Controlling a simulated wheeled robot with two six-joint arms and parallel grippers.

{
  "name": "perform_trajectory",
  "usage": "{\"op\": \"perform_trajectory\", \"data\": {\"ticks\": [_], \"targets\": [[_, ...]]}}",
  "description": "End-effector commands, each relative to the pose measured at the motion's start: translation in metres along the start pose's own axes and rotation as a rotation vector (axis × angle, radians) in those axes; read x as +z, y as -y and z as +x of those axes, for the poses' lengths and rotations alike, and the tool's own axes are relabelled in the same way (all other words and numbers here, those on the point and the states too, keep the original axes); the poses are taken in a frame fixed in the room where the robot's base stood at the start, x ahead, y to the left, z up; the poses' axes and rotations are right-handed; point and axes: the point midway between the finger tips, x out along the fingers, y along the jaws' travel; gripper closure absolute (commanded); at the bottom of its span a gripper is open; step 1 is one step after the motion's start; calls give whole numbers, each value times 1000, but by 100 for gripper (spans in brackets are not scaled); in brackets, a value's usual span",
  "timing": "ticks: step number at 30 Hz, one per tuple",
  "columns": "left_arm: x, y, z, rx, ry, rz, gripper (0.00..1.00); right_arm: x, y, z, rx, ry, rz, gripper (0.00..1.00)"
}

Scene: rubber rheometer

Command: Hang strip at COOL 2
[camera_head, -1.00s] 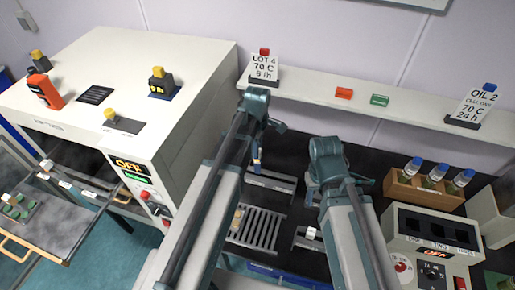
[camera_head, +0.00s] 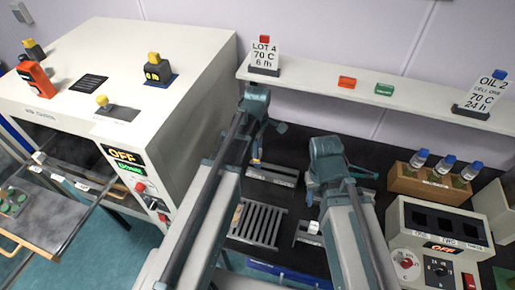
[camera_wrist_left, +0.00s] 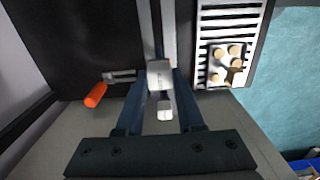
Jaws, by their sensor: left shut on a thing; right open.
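My left gripper (camera_wrist_left: 160,108) is shut on a small pale block (camera_wrist_left: 159,74), with a second small white piece (camera_wrist_left: 165,110) between the fingers. I cannot tell how much strip hangs below. In the head view my left gripper (camera_head: 257,160) is over the dark bench beside a grey metal rail (camera_head: 272,176). A second short rail (camera_head: 308,235) with a white piece on it stands nearer. No COOL 2 label is readable. My right gripper (camera_head: 357,178) is open, over the bench to the right; its fingertips are mostly hidden by my arm.
A slatted rack (camera_head: 267,224) lies on the bench; a plate with several tan discs (camera_wrist_left: 226,62) rests on it. A shelf (camera_head: 320,82) bears cards. A bottle rack (camera_head: 432,187) and a block heater (camera_head: 435,235) stand right; the oven (camera_head: 130,80) stands left.

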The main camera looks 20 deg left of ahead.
Motion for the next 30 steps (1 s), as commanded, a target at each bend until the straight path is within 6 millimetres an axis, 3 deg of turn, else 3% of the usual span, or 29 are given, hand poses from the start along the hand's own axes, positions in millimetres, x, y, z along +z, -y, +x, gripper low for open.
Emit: {"op": "perform_trajectory", "data": {"ticks": [30], "targets": [[0, 0, 51, 0, 0, 0, 100, -3, 5, 51, 0, 0, 2, 55]]}}
